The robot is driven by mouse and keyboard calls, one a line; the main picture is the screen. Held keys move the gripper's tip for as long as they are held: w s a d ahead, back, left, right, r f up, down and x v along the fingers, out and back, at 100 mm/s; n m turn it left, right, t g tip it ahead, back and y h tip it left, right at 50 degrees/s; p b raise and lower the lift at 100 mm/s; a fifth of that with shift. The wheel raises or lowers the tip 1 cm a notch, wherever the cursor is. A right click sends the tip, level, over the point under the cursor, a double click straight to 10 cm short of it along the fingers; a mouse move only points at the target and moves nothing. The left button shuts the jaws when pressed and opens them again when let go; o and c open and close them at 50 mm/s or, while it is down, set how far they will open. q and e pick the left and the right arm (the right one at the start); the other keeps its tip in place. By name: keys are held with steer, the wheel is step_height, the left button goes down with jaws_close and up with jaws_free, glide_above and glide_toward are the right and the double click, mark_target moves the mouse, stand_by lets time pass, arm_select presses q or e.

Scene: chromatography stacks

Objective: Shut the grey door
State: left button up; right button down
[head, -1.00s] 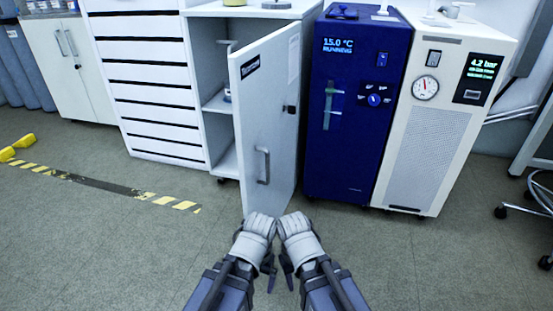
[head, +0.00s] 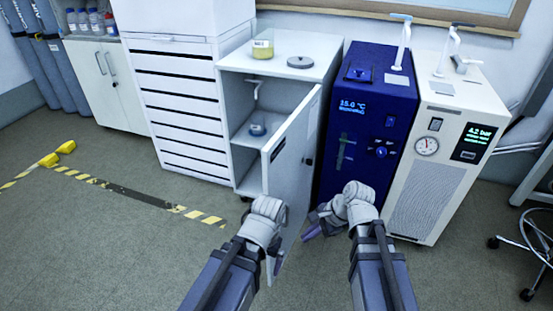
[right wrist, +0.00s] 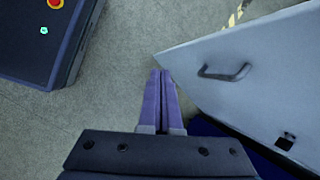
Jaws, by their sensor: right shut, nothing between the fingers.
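The cabinet's inside is exposed. In the right wrist view the door (right wrist: 235,65) fills the right side, with its bar handle (right wrist: 225,72) in sight. My right gripper (head: 308,233) is shut and empty, turned inward near the door's lower part; its fingertips (right wrist: 160,75) appear beside the door's corner, and contact cannot be told. My left gripper (head: 277,264) is in front of the door's lower left, partly hiding it; its jaw state is unclear.
The white cabinet (head: 240,75) has a jar and a grey disc on top and a small item on its shelf. A blue chiller (head: 350,180) and a white unit (head: 425,190) stand right of it. A drawer stack (head: 185,90) stands left. The floor at left is open.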

arm_select(q)
step_height(320, 180, up, 14)
steer(key=a+p, duration=0.1)
steer(key=p, duration=1)
arm_select(e)
steer(key=w+d+r+m+t+y, duration=0.15)
steer(key=r+m, duration=0.25)
steer(key=r, duration=0.5)
steer(key=w+r+m+t+y, duration=0.1)
steer(key=w+r+m, duration=0.25)
steer(key=r, duration=0.45)
steer(key=m+b, duration=0.1)
steer(key=b, duration=0.6)
glide_toward(271, 189)
step_height(271, 189, down, 5)
steer(key=w+a, duration=0.1)
steer(key=a, duration=0.1)
arm_select(q)
step_height(271, 189, down, 7)
steer(key=shift+a, duration=0.2)
arm_select(e)
steer(key=shift+w+a+r, duration=0.2)
steer(key=shift+w+a, duration=0.25)
steer(key=shift+a, duration=0.25)
arm_select(q)
steer(key=shift+s, duration=0.1)
arm_select(e)
steer(key=shift+a, duration=0.1)
